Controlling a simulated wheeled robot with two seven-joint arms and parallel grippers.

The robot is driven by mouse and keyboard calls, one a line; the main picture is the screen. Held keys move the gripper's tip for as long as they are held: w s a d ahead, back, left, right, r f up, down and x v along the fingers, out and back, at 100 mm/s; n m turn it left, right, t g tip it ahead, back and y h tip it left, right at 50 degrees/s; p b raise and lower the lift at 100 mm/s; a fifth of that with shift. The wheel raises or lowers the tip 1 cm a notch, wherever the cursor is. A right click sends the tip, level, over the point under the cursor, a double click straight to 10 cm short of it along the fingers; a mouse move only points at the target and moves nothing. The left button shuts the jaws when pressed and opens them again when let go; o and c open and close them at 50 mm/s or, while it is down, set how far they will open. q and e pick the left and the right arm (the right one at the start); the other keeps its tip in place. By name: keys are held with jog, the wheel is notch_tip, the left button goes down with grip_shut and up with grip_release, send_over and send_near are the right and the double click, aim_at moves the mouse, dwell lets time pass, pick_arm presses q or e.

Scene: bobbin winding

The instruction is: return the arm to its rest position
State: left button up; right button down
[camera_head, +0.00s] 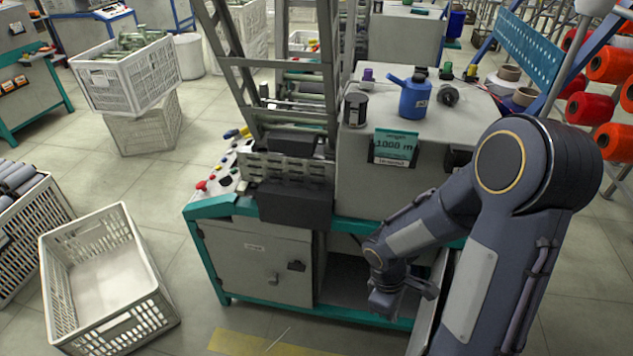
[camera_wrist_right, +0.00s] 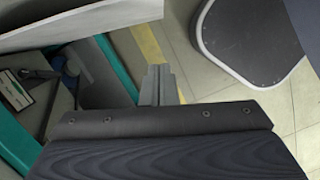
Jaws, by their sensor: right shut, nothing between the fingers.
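My right arm comes in from the right of the head view, bent at the elbow, with the forearm reaching left and down. My right gripper (camera_head: 388,305) is low in front of the machine's open lower compartment and holds nothing. In the right wrist view its fingers (camera_wrist_right: 158,84) are together with nothing between them. The winding machine (camera_head: 257,262), grey with teal edges, stands behind the gripper. I cannot tell the exact gap between gripper and machine. My left arm and gripper are not in view.
An empty white crate (camera_head: 165,309) stands on the floor at the left. A blue oil can (camera_head: 413,97) and a green display reading 1000 m (camera_head: 394,147) are on the machine. Red spools (camera_head: 588,108) hang at the right. Bare floor (camera_head: 585,270) lies at the lower right.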

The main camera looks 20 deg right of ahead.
jog(key=s+a+r+m+t+y+p, duration=0.1)
jog(key=s+a+r+m+t+p, duration=0.1)
jog(key=r, duration=0.8)
jog(key=s+a+r+m+t+y+p, duration=0.2)
jog(key=r+p, duration=0.4)
jog(key=r, duration=0.4)
jog(key=s+a+r+m+t+y+p, duration=0.2)
jog(key=a+r+m+t+p, duration=0.1)
jog(key=r, duration=0.7)
jog(key=shift+a+r+m+t+p, duration=0.4)
jog(key=shift+a+m, duration=0.5)
jog(key=shift+m, duration=0.2)
